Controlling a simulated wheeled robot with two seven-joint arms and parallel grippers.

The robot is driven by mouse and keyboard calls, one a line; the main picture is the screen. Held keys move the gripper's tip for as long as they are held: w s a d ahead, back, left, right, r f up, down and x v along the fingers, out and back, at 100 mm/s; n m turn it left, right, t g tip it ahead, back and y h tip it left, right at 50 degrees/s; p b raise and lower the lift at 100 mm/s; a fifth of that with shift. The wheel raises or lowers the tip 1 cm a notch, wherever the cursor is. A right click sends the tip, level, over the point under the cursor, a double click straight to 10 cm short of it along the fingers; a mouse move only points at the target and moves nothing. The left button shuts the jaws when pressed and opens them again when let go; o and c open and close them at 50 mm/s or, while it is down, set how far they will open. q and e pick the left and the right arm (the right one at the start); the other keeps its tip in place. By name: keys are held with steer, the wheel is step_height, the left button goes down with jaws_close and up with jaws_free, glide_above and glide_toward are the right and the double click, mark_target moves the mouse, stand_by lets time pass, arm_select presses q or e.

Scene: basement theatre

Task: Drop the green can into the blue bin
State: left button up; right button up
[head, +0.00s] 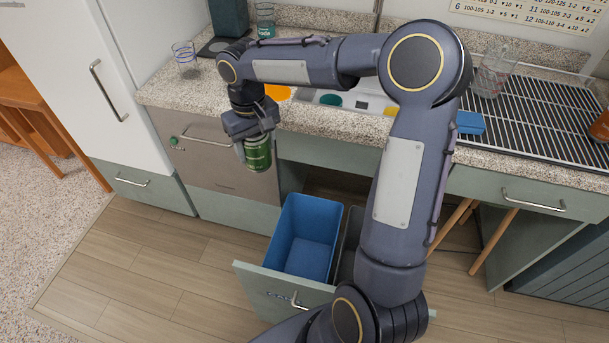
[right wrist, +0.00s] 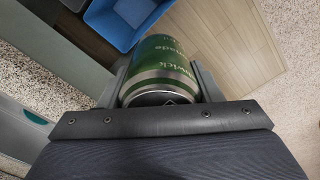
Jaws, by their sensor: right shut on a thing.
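My right gripper (head: 250,150) is shut on the green can (head: 258,155) and holds it in front of the dishwasher-like panel below the counter. The can also shows between the fingers in the right wrist view (right wrist: 165,65). The blue bin (head: 308,232) stands in a pulled-out drawer, lower and to the right of the can in the head view. The bin looks empty inside. In the right wrist view part of the bin (right wrist: 118,22) shows beyond the can, at the upper left. The can is apart from the bin. My left gripper is not in view.
The open drawer's front (head: 270,289) juts out over the wood floor. A dark bin (head: 348,245) beside the blue one is partly hidden by my arm. The counter above holds a wire-patterned glass (head: 185,58), a sink and a drying rack (head: 530,115).

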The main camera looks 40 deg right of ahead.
steer(key=d+f+n+b, duration=0.1)
steer(key=d+f, duration=0.3)
steer(key=f, duration=0.4)
steer(key=s+d+f+n+b, duration=0.1)
steer(key=d+f, duration=0.4)
steer(key=f, duration=0.4)
steer(key=s+d+f+b, duration=0.1)
steer(key=d+f, duration=0.4)
steer(key=f, duration=0.4)
steer(key=shift+f+n+b, duration=0.15)
steer(key=shift+n+b, duration=0.2)
steer(key=shift+n, duration=0.05)
steer(key=shift+s, duration=0.1)
steer(key=o, duration=1)
